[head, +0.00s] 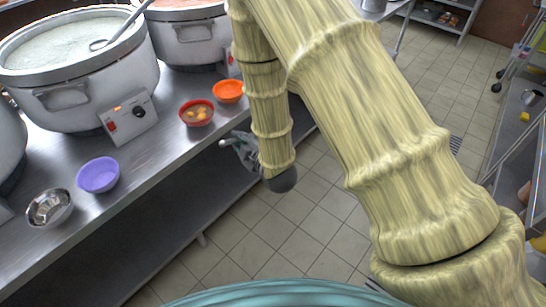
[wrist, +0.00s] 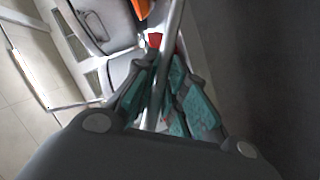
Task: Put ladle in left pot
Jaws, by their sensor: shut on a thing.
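My gripper (wrist: 158,88) is shut on a thin metal rod, the ladle's handle (wrist: 170,38), which runs between its teal-padded fingers in the wrist view. In the head view my gripper (head: 245,150) is mostly hidden behind my arm, beyond the counter's front edge; a pale rod end (head: 224,143) sticks out to its left. The ladle's bowl cannot be made out. A large grey pot (head: 75,95) of pale congee stands at the left, with another ladle (head: 120,28) resting in it. A second pot (head: 190,42) stands behind, to its right. A third pot (head: 8,140) is cut off at the left edge.
On the steel counter (head: 150,165) stand a metal bowl (head: 50,207), a purple bowl (head: 98,175), a red bowl with food (head: 196,113) and an orange bowl (head: 229,91). A control box (head: 128,117) fronts the large pot. Shelving stands at the right; tiled floor lies between.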

